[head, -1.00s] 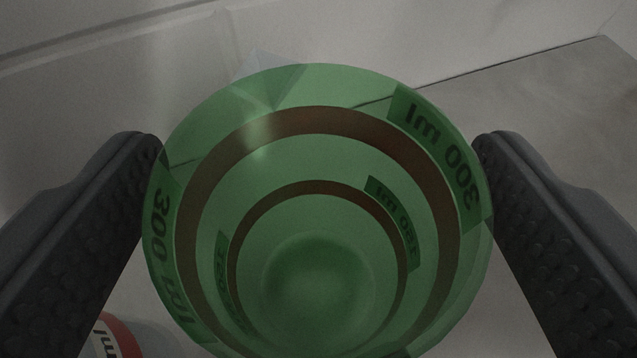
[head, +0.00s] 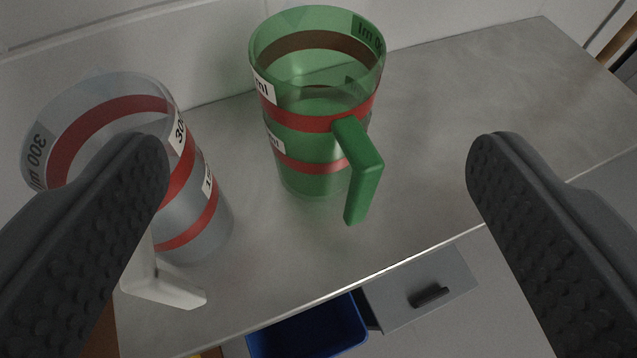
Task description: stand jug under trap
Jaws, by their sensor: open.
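A green see-through jug (head: 300,150) with red bands and a green handle (head: 360,175) stands upright on a grey worktop, near the back wall. Its handle faces the front right. A clear jug (head: 190,200) with red bands and a white handle (head: 160,288) stands to its left, partly hidden by my left finger. My gripper (head: 318,165) is open and empty. Its fingers are spread wide in front of the jugs, with the green jug showing between them. I cannot make out a trap in this view.
The grey worktop (head: 460,110) is clear to the right of the green jug. A pale wall (head: 200,40) runs behind. Below the front edge are a blue bin (head: 310,332) and a grey drawer front with a dark handle (head: 428,297).

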